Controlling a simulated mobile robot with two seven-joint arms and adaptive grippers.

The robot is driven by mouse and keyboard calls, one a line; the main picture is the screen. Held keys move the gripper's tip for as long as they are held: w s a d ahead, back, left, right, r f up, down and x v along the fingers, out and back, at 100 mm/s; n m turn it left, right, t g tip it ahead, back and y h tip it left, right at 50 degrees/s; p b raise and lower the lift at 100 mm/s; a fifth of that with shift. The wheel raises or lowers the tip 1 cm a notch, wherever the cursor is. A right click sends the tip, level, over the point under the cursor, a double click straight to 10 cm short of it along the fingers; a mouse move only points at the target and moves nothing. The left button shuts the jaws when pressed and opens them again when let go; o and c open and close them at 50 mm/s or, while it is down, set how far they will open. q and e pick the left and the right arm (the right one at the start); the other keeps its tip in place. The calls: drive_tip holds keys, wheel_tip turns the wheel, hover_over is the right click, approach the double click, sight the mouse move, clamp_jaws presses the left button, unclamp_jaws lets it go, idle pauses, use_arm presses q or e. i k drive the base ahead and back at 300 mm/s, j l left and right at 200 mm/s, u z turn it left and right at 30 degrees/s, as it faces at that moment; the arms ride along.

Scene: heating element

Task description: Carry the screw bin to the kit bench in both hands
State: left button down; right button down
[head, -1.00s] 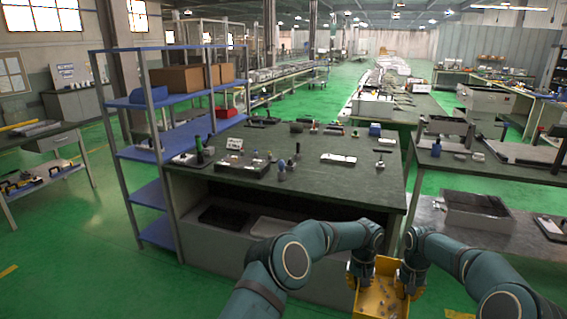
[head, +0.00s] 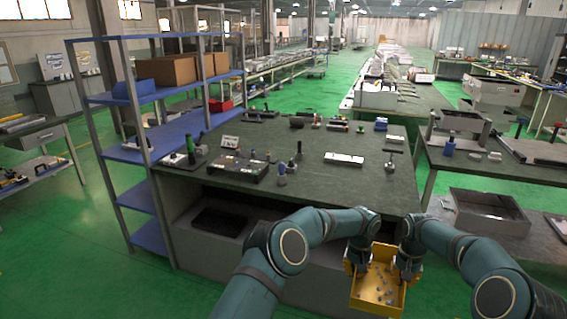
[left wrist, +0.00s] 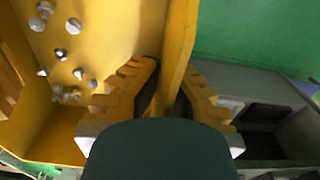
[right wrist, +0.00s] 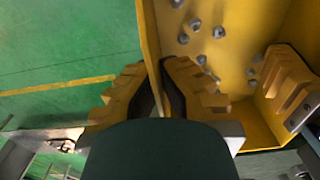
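The yellow screw bin (head: 377,291) hangs between my two grippers in front of the near bench, with several grey screws loose inside it. My left gripper (head: 356,268) is shut on the bin's left wall; in the left wrist view its fingers (left wrist: 168,95) sit on both sides of the yellow wall (left wrist: 180,50). My right gripper (head: 404,272) is shut on the opposite wall; in the right wrist view its fingers (right wrist: 160,90) pinch that wall (right wrist: 150,40). The bin looks about level.
A dark-topped bench (head: 330,190) with tools and small parts stands ahead. A blue shelf rack (head: 175,135) is on its left. Another bench (head: 480,165) with a grey tray (head: 488,212) on its lower shelf is on the right. Green floor is open at left.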

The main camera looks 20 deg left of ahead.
sight(363, 191)
drive_tip(key=i+j, duration=0.35)
drive_tip(key=i, duration=0.2)
drive_tip(key=i+j, duration=0.3)
drive_tip(key=i, duration=0.95)
